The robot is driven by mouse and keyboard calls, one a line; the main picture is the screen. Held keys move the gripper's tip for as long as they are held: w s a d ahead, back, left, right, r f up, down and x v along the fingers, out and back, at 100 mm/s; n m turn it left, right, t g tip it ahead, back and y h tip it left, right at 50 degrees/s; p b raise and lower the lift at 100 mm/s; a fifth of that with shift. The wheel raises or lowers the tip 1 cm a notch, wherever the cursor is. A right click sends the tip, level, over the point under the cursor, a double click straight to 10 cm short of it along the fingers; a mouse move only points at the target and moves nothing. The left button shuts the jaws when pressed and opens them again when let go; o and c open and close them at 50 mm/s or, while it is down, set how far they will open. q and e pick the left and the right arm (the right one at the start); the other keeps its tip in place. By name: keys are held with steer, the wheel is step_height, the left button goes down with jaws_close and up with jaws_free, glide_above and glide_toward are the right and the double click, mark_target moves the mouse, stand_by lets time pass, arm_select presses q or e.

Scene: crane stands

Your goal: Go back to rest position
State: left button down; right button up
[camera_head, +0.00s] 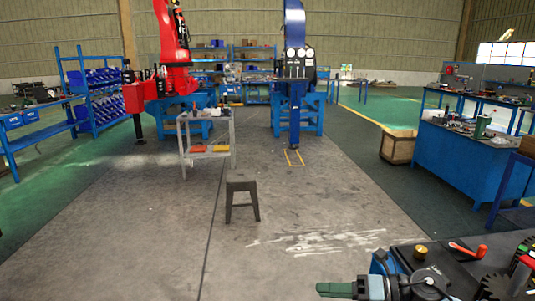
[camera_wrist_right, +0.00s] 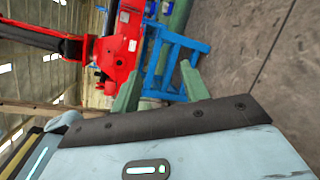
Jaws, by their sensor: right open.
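My right gripper (camera_head: 336,289) is at the bottom edge of the head view, right of centre. A green finger shows there, pointing left. In the right wrist view my right gripper (camera_wrist_right: 162,86) has two green fingers spread apart with nothing between them. The red crane (camera_head: 172,40) on its blue stand is far behind it in the head view; the red crane (camera_wrist_right: 122,45) and its blue stand (camera_wrist_right: 165,60) also show in the wrist view. My left gripper is in neither view.
A dark panel with a brass knob (camera_head: 421,251), a red-orange lever (camera_head: 468,249) and black gears (camera_head: 495,288) lies close by at bottom right. A dark stool (camera_head: 242,190) stands ahead, with a grey cart (camera_head: 208,148) behind. A blue workbench (camera_head: 455,165) is right. Grey floor is clear at left.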

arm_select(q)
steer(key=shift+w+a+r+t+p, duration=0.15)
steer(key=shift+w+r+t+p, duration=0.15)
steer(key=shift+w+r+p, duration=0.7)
arm_select(e)
steer(key=s+d+f+n+t+h, duration=0.2)
steer(key=s+f+n+h, duration=0.4)
steer(key=s+f+n, duration=0.7)
steer(key=s+d+f+n+t+h, duration=0.3)
steer(key=s+f+n+h, duration=0.4)
steer(key=s+f+n, duration=0.7)
steer(key=s+d+n, duration=0.1)
steer(key=s+n, duration=0.6)
steer(key=s, duration=0.1)
steer(key=shift+s+d+f+h, duration=0.25)
steer(key=shift+s+f+h, duration=0.05)
steer(key=shift+s, duration=0.05)
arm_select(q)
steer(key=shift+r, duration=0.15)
